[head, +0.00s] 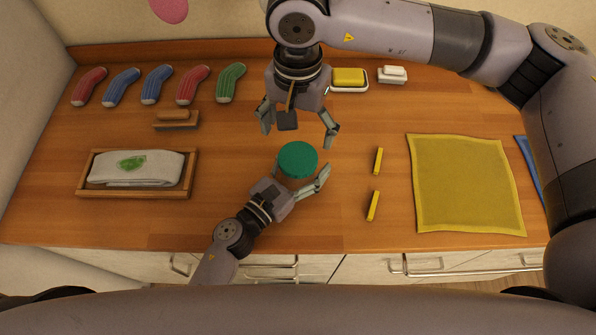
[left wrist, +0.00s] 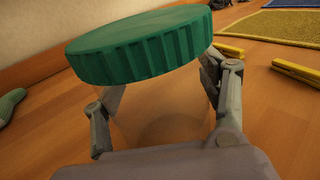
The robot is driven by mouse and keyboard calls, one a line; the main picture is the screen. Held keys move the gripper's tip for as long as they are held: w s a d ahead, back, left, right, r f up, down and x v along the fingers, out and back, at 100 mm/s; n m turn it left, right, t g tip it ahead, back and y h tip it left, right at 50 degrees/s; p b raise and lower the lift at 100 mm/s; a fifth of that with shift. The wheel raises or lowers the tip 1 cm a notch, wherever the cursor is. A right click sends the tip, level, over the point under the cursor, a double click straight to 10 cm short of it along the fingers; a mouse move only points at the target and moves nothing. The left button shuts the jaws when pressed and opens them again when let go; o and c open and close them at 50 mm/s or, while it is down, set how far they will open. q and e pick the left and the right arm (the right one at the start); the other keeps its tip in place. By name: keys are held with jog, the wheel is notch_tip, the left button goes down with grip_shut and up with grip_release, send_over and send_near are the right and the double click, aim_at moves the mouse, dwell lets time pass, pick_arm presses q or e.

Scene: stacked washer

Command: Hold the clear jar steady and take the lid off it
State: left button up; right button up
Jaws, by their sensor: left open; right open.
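The clear jar (left wrist: 165,112) stands upright on the wooden counter with its ribbed green lid (head: 297,160) on top. In the left wrist view the lid (left wrist: 140,45) fills the top and the see-through body is below it. My left gripper (head: 302,168) is open, low at the jar, with one finger on each side of the body; whether they touch it I cannot tell. My right gripper (head: 298,137) is open and empty, pointing down just behind and above the lid, its fingers spread wide. In the head view the lid hides most of the jar body.
A wooden tray (head: 190,175) with a folded towel and a brush (head: 177,118) are left. Several socks (head: 157,84), a yellow sponge (head: 348,77) and white soap (head: 392,73) line the back.

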pick_arm(q)
jog(key=shift+w+d, duration=0.25)
jog(key=shift+w, duration=0.1)
